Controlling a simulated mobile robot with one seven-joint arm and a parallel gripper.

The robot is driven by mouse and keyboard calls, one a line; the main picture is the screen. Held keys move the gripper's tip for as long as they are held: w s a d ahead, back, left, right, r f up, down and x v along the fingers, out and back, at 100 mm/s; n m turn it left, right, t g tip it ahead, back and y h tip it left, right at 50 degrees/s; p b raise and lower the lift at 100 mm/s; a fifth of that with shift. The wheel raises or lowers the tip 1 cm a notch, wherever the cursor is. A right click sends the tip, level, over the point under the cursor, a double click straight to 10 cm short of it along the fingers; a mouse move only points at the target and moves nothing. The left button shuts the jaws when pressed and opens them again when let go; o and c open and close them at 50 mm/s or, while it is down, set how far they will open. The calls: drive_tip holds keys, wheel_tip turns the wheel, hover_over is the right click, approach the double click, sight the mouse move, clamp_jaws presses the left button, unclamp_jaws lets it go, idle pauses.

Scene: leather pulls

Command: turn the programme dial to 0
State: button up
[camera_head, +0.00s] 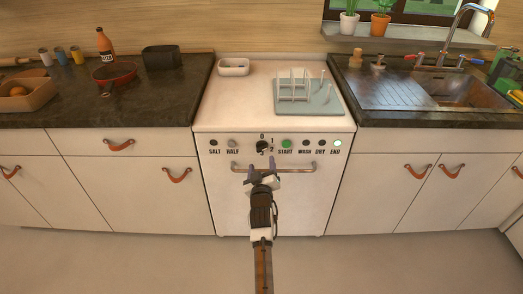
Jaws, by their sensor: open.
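The programme dial (262,147) is a small dark knob on the front panel of the white dishwasher (222,193). A 0 is printed above it, with 1, 2 and 3 around it; its pointer is too small to read. My gripper (261,168) is open, just below the dial and in front of the bar handle (301,167). Nothing shows between its fingers. It looks apart from the dial, but I cannot tell the depth gap. My gripper hides part of the handle.
A green START button (286,144) sits right of the dial, and a HALF button (233,143) sits left. A lit END lamp (337,143) is at the far right. A rack (310,97) and a white dish (233,67) stand on top. The floor in front is clear.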

sight(261, 150)
drive_tip(key=w, duration=0.7)
drive_tip(key=shift+w, duration=0.4)
drive_tip(key=c, duration=1)
drive_tip(key=shift+n, duration=0.4)
drive_tip(key=n+p, duration=0.1)
drive_tip(key=n, duration=0.4)
drive_tip(key=shift+a, duration=0.1)
drive_tip(key=n+p, duration=0.1)
drive_tip(key=n, duration=0.5)
drive_tip(key=shift+f+p, duration=0.15)
drive_tip(key=shift+p, duration=0.15)
